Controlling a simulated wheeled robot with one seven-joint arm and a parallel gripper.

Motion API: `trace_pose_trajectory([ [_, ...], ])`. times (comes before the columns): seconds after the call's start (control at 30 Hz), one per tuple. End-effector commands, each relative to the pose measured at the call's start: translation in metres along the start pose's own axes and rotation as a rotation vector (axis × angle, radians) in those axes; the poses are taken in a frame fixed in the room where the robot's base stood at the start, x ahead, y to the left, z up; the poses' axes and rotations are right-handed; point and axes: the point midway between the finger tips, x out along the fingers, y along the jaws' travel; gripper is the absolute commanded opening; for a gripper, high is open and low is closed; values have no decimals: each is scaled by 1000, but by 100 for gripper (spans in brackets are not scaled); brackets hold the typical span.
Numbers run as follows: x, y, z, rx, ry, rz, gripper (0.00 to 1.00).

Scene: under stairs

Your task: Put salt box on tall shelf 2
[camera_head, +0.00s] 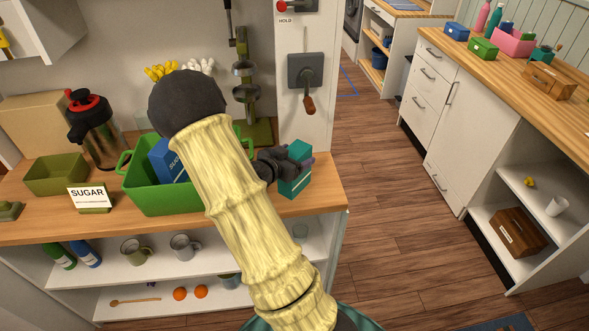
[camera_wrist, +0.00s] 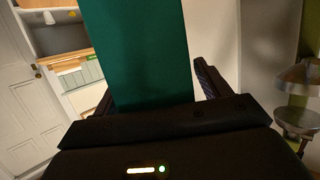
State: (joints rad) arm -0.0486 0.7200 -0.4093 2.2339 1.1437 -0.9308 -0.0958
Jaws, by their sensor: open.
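A teal box (camera_head: 296,170) stands upright near the right end of the wooden counter; its label is not readable, so I cannot confirm that it is the salt box. My gripper (camera_head: 285,165) is at this box, with its jaws open around it. In the wrist view the teal box (camera_wrist: 140,50) fills the space between the fingers, and the right finger (camera_wrist: 207,80) shows a gap beside it. My arm covers part of the counter in the head view. I cannot tell which place is tall shelf 2.
A green crate (camera_head: 163,200) holding a blue box (camera_head: 168,160) stands left of my arm. A SUGAR sign (camera_head: 89,197), an olive bin (camera_head: 56,175) and a black-lidded jug (camera_head: 92,130) are further left. A metal stand (camera_head: 247,95) is behind. Open floor (camera_head: 390,220) lies to the right.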

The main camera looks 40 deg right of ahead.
Motion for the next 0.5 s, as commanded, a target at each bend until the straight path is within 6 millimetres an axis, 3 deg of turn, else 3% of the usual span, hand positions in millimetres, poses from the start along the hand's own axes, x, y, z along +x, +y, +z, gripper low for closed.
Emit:
trace_pose_trajectory([
  [0.43, 0, 0, 0, 0, 0, 0, 75],
  [0.5, -1, 0, 0, 0, 0, 0, 64],
])
